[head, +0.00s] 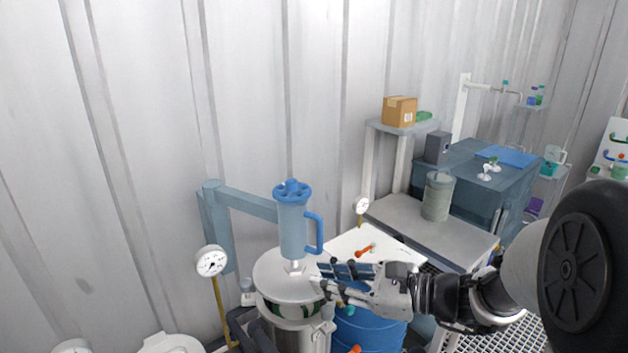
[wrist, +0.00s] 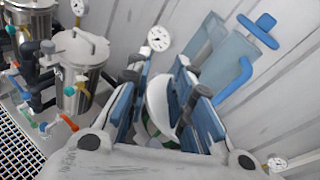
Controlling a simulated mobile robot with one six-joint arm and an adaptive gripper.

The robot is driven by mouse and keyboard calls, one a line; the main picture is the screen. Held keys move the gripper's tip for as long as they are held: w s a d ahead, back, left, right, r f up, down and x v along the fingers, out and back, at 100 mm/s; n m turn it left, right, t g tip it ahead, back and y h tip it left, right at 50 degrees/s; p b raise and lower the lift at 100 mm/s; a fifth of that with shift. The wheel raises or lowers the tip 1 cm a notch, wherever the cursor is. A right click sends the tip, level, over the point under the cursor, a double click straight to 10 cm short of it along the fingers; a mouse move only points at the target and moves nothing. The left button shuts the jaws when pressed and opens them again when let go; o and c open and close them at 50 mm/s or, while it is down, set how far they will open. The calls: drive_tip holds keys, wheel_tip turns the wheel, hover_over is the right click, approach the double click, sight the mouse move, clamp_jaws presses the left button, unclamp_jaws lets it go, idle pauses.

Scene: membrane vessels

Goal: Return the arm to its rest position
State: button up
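My gripper (head: 328,278) reaches in from the right in the head view, its fingers pointing left beside the near vessel's lid. In the wrist view its two blue-padded fingers (wrist: 162,72) stand apart, with the pale lid edge and a green band visible beyond the gap. I see nothing held between them. The near vessel (head: 290,310) is a metal cylinder with a pale round lid (head: 280,265). Above the lid hangs a blue screw lift (head: 293,230) with a handwheel and a side handle, on a blue swing arm (head: 245,202). Whether the fingers touch the vessel I cannot tell.
Pressure gauges stand left (head: 211,261) and behind (head: 361,205) the vessel. A blue drum (head: 368,330) is under my gripper. A grey bench (head: 400,213) and a shelf with a cardboard box (head: 399,111) are behind. Another metal vessel (wrist: 78,75) with pipes shows in the wrist view.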

drive_tip(key=s+a+f+n+g+h, duration=0.1)
drive_tip(key=s+a+n+g+h, duration=0.15)
drive_tip(key=s+n, duration=0.5)
drive_tip(key=s+a+f+n+g+h, duration=0.15)
drive_tip(key=s+n+g+h, duration=0.3)
drive_tip(key=s, duration=0.65)
drive_tip(key=s+d+n+t+h, duration=0.3)
drive_tip(key=s+d+n+h, duration=0.2)
drive_tip(key=d+n, duration=0.4)
drive_tip(key=shift+d+r+t+h, duration=0.3)
drive_tip(key=shift+d+h, duration=0.5)
drive_tip(key=shift+d, duration=0.45)
